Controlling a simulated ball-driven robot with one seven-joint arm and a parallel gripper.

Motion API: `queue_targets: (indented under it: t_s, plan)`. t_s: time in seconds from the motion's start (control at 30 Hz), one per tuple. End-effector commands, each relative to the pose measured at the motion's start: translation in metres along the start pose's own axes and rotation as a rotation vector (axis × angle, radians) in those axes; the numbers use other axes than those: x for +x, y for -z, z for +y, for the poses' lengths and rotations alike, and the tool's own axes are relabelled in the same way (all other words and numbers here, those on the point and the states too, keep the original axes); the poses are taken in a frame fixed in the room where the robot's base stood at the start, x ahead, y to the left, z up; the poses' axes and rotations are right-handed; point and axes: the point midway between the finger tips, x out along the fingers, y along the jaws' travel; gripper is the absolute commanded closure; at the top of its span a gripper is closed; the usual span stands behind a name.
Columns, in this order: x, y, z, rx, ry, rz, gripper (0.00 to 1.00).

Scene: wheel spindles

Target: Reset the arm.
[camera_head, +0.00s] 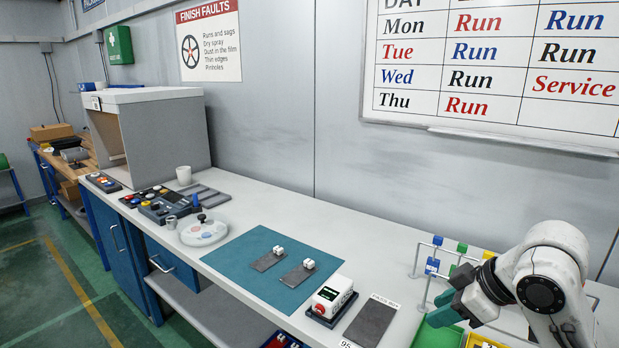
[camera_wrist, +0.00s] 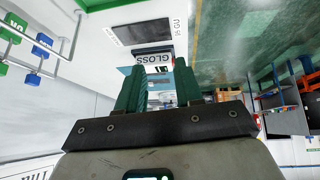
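My arm (camera_head: 545,282) comes in at the lower right of the head view, raised over the right end of the bench. My gripper (camera_head: 452,306) points left, near a rack with coloured blocks and above a green tray. In the wrist view my gripper (camera_wrist: 160,78) shows two green fingers standing apart. The gap between them is empty, with the bench and floor seen through it. The gripper is open and holds nothing.
The bench (camera_head: 330,235) carries a teal mat (camera_head: 250,262), a white device (camera_head: 332,297), a dark panel (camera_head: 372,322), a round white dish (camera_head: 204,233) and a control box (camera_head: 160,205). The block rack (camera_head: 438,262) and green tray (camera_head: 438,335) are close to my gripper.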

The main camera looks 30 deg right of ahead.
Motion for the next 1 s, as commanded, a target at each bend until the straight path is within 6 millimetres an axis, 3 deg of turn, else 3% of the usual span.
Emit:
queue_targets:
  t_s: [0.1,0.2,0.33,0.47,0.57,0.73,0.9,1.0]
  plan:
    - [0.026,0.031,-0.027,0.061,0.035,0.087,0.65]
    - [0.047,0.043,-0.05,0.127,0.062,0.127,0.65]
    - [0.076,0.044,-0.084,0.219,0.102,0.137,0.65]
    - [0.106,0.03,-0.123,0.308,0.136,0.102,0.65]
    - [0.128,0.007,-0.154,0.37,0.154,0.043,0.65]
    - [0.154,-0.052,-0.205,0.443,0.15,-0.105,0.65]
    - [0.162,-0.129,-0.24,0.463,0.094,-0.289,0.65]
    - [0.157,-0.172,-0.248,0.449,0.043,-0.385,0.65]
